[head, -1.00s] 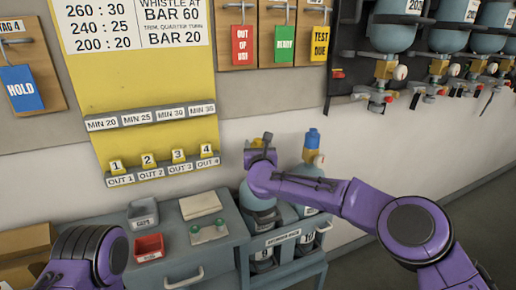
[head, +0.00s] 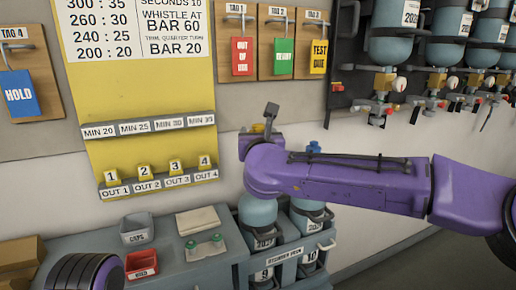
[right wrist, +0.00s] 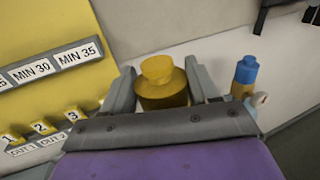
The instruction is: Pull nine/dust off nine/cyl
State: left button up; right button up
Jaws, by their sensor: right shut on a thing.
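My right gripper (head: 261,128) is shut on the yellow dust cap, whose top shows between its fingers in the right wrist view (right wrist: 162,85). In the head view only a small yellow bit of it shows. Cylinder nine (head: 258,211), pale blue, stands upright in the grey rack (head: 284,251) below my right wrist. Its valve is hidden behind my wrist, so I cannot see any contact between cap and cylinder. Only part of my left arm shows at the lower left; its gripper is out of view.
Cylinder ten (head: 306,222) stands to the right of nine, with a blue-topped part (right wrist: 245,75) above it. Left of the rack are a grey tray (head: 137,228) and a red tray (head: 141,264). Tag boards and wall-mounted cylinders are behind.

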jog(key=shift+s+r, duration=0.45)
jog(key=shift+s, duration=0.4)
jog(key=shift+s+r, duration=0.15)
jog(key=shift+r, duration=0.1)
jog(key=shift+r+p, duration=2.2)
jog(key=shift+r, duration=1)
